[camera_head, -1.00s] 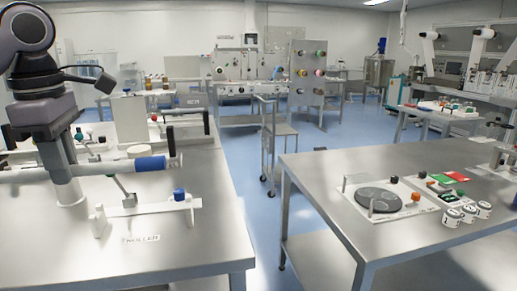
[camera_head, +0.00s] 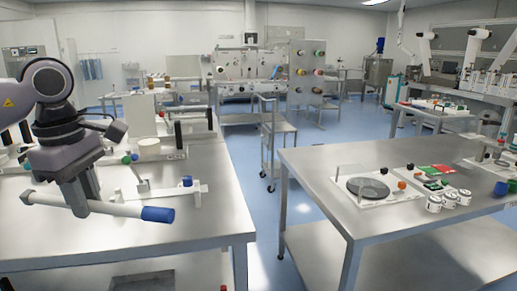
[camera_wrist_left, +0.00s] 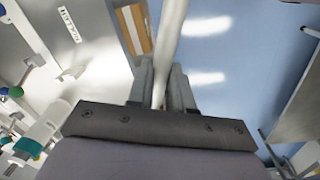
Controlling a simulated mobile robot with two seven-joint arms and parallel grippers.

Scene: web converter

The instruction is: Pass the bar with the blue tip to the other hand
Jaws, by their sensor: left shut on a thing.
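The white bar with the blue tip (camera_head: 157,214) lies level in my left gripper (camera_head: 80,203), above the left table (camera_head: 190,250). The blue tip points right in the head view. My left gripper is shut around the bar's white shaft, left of its middle. In the left wrist view the white shaft (camera_wrist_left: 170,45) runs up from between the fingers (camera_wrist_left: 160,88), and its blue tip is not seen there. My right gripper is not in view.
A white stand (camera_head: 165,193) with a blue knob is on the left table behind the bar. The right table (camera_head: 320,200) holds a dark round plate (camera_head: 368,188) and several white rolls (camera_head: 450,200). Blue floor separates the tables, with a cart (camera_head: 280,130) farther back.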

